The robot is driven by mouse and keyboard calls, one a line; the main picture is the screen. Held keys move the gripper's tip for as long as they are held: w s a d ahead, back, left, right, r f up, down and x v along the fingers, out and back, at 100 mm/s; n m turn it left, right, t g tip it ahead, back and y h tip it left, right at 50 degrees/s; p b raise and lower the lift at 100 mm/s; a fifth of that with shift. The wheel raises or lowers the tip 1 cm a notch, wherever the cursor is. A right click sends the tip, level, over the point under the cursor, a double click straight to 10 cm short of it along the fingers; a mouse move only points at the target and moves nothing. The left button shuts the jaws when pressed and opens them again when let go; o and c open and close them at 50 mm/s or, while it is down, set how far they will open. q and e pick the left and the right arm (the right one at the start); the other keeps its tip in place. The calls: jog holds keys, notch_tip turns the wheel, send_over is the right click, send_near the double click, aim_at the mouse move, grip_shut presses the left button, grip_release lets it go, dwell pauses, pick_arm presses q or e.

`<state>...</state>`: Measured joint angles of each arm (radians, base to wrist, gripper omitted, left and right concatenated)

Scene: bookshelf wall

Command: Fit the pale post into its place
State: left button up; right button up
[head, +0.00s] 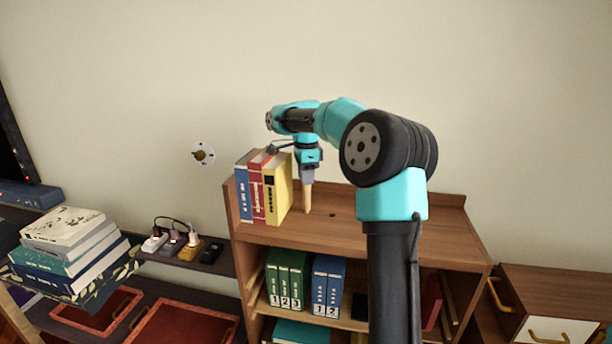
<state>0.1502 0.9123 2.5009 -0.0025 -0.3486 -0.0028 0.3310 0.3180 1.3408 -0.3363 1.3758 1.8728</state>
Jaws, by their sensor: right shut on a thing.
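The pale post (307,199) is a slim, light-wood piece, upright above the top board of the bookshelf (345,226). My right gripper (307,180) is shut on its upper end and points down. The post's lower end shows close to the board; I cannot tell whether it touches. A small dark spot, perhaps a hole (333,214), shows on the board just right of the post's lower end. My left gripper is not in view.
Blue, red and yellow books (278,190) stand just left of the post. The board has free room right of the post, partly hidden by my right arm. A book stack (70,250) is at left.

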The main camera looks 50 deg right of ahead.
jog(key=shift+f, duration=0.2)
dwell(0.6)
jog(key=o, duration=1)
notch_tip(320, 180, up, 18)
jog(key=shift+f, duration=0.25)
dwell(0.7)
